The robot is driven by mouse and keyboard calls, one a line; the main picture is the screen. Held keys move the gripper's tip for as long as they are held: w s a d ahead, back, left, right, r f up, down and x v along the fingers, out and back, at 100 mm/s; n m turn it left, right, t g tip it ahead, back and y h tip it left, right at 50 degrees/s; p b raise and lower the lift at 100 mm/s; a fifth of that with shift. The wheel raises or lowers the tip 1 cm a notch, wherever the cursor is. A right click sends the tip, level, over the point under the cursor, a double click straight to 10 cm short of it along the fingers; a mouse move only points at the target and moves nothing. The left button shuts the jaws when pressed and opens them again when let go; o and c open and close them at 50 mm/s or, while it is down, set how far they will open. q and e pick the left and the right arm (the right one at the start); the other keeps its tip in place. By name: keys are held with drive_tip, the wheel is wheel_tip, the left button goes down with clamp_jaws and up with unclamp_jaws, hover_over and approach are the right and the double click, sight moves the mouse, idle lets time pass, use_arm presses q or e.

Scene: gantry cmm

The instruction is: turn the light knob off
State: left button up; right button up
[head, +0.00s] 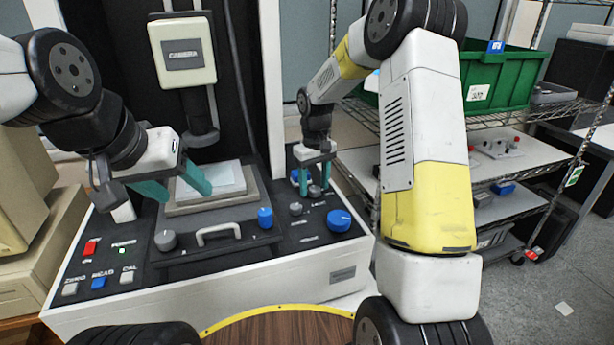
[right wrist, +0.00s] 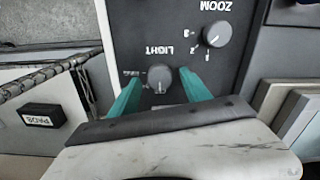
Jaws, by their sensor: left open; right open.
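The light knob (right wrist: 159,77) is a small grey dial beside the LIGHT label on a black panel. In the right wrist view it sits between the two teal fingers of my right gripper (right wrist: 160,84), which are apart on either side of it. A pale pointer mark shows on its lower side; contact cannot be told. In the head view the right gripper (head: 311,181) points down over the knob (head: 314,191) on the right of the machine's panel. My left gripper (head: 175,186) is open and empty over the machine's left part.
The grey zoom knob (right wrist: 216,34) is close to the light knob. A large blue knob (head: 340,220) is in front of them. A grey stage (head: 215,205) with a handle is left of the knobs. A wire shelf with a green bin (head: 500,80) stands at the right.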

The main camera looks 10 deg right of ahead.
sight(314, 188)
wheel_tip(314, 188, up, 8)
drive_tip(key=shift+f, duration=0.2)
drive_tip(key=shift+r, duration=0.1)
drive_tip(key=s+d+r+m+t, duration=0.2)
drive_tip(key=s+r+t, duration=0.1)
drive_tip(key=s+r, duration=0.9)
drive_tip(key=s+m+t+y, duration=0.2)
drive_tip(key=s+t, duration=0.1)
drive_tip(key=s, duration=1.3)
drive_tip(key=shift+r, duration=0.35)
drive_tip(key=shift+s, duration=0.2)
drive_tip(key=shift+c, duration=0.5)
